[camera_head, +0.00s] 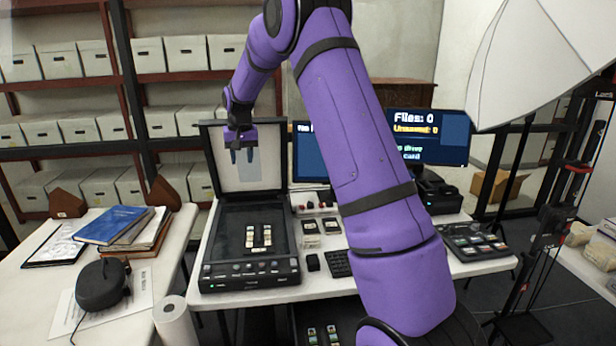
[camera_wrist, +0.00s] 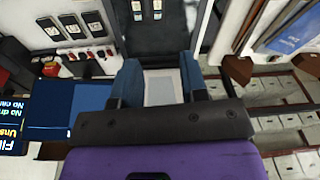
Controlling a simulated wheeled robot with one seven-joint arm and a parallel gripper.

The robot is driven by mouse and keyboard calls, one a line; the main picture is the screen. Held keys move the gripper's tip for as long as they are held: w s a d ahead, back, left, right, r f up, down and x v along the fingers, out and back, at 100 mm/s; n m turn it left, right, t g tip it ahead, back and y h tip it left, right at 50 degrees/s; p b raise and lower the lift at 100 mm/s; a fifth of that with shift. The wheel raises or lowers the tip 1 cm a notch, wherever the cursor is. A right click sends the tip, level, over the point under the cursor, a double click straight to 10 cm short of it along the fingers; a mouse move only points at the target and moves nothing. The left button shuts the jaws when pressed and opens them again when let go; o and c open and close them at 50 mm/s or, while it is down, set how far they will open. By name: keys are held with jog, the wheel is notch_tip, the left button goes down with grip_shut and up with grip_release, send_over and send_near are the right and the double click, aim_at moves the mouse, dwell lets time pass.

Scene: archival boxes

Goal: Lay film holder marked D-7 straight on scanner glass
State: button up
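The flatbed scanner (camera_head: 248,270) stands on the white table with its lid (camera_head: 270,160) raised. On its dark glass (camera_head: 225,225) lie pale-framed film pieces (camera_head: 258,237) in two rows, roughly straight with the bed; the ends of two strips (camera_wrist: 147,10) show at the top of the wrist view. I cannot read any D-7 mark. My gripper (camera_head: 242,156) is in front of the raised lid, above the back of the scanner and apart from the film. In the wrist view my gripper (camera_wrist: 160,80) has its blue fingers apart, with nothing between them.
A slotted tray (camera_head: 470,242) is further right. Books (camera_head: 115,226) and a black device (camera_head: 102,284) occupy the left table. Shelves of boxes stand behind.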

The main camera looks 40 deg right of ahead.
jog(key=s+a+r+n+t, duration=0.1)
jog(key=s+a+r, duration=0.4)
jog(key=s+r, duration=0.5)
jog(key=s+a+r+n+t, duration=0.15)
jog(key=s+a+r, duration=0.4)
jog(key=s, duration=0.75)
jog(key=s+a+f+n, duration=0.1)
jog(key=s+a, duration=0.1)
jog(key=s, duration=0.9)
jog(key=s+a+f+n+t, duration=0.1)
jog(key=s+a, duration=0.1)
jog(key=s, duration=1)
jog(key=shift+n, duration=0.25)
